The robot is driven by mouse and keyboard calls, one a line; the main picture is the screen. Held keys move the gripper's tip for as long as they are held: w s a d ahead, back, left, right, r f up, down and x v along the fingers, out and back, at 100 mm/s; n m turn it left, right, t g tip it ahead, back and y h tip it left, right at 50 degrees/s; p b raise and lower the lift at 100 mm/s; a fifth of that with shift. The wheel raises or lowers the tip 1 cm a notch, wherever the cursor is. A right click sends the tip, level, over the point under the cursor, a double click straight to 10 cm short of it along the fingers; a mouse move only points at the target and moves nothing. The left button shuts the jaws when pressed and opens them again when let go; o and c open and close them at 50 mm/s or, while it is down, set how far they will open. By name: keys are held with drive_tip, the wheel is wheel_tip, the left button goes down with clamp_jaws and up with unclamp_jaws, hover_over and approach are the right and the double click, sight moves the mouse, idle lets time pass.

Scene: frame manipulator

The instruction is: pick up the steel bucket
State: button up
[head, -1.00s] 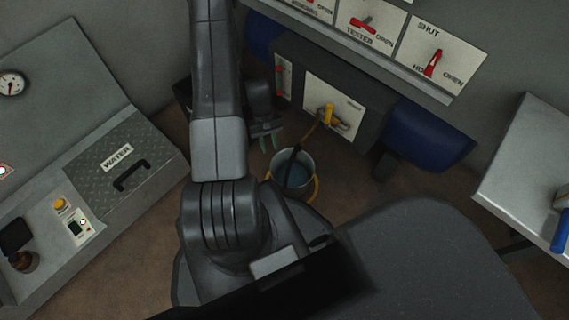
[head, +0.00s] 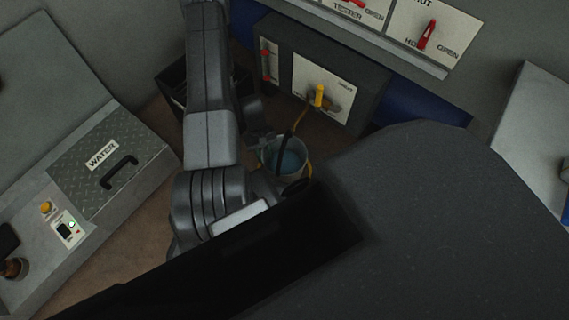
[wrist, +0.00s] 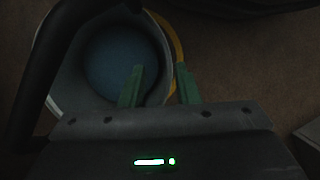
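The steel bucket (head: 298,174) stands on the floor below the grey cabinet, with blue water inside. In the wrist view the bucket (wrist: 66,84) fills the upper left, and its rim curves past my fingers. My gripper (wrist: 160,68) is open, with two green fingers apart. The left finger shows over the inside of the bucket and the right finger outside its rim; I cannot tell whether either touches.
A dark bar (wrist: 38,75) crosses the bucket's left side. The grey cabinet with a yellow-handled valve (head: 319,96) stands behind. A box marked WATER (head: 110,160) is at left. Bare floor shows right of the bucket in the wrist view.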

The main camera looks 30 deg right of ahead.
drive_tip(key=b+x, duration=0.1)
drive_tip(key=x, duration=0.2)
drive_tip(key=shift+s+f, duration=0.2)
drive_tip(key=shift+f, duration=0.05)
clamp_jaws()
idle(1.1)
